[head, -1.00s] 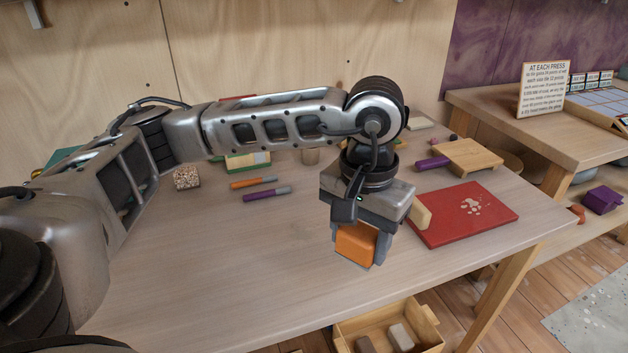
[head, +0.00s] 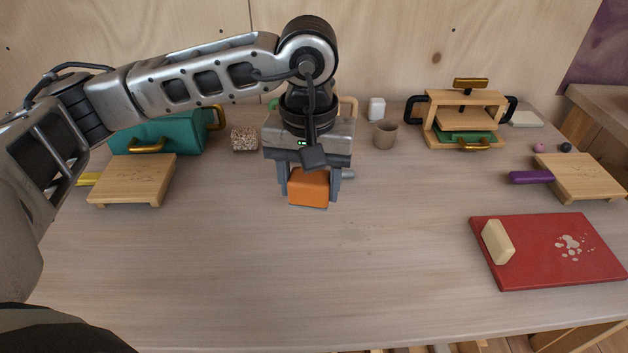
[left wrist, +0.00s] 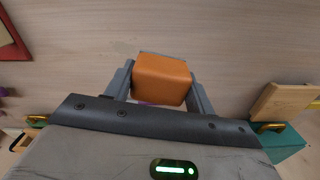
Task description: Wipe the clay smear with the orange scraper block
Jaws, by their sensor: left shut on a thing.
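The orange scraper block (head: 309,187) is held between the fingers of my left gripper (head: 310,180), over the middle of the table. In the left wrist view the block (left wrist: 162,80) fills the space between the two fingers of the gripper (left wrist: 160,85). Whitish splatter (head: 571,246) also marks the red board (head: 540,277) at the right. I cannot tell whether the block touches the table. My right gripper is not in view.
A cream block (head: 497,242) lies on the red board. Wooden boards stand left (head: 133,180) and right (head: 583,178). A teal case (head: 180,133), a speckled block (head: 245,139), a cup (head: 385,135) and a wooden press (head: 465,110) stand behind. The front middle table is clear.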

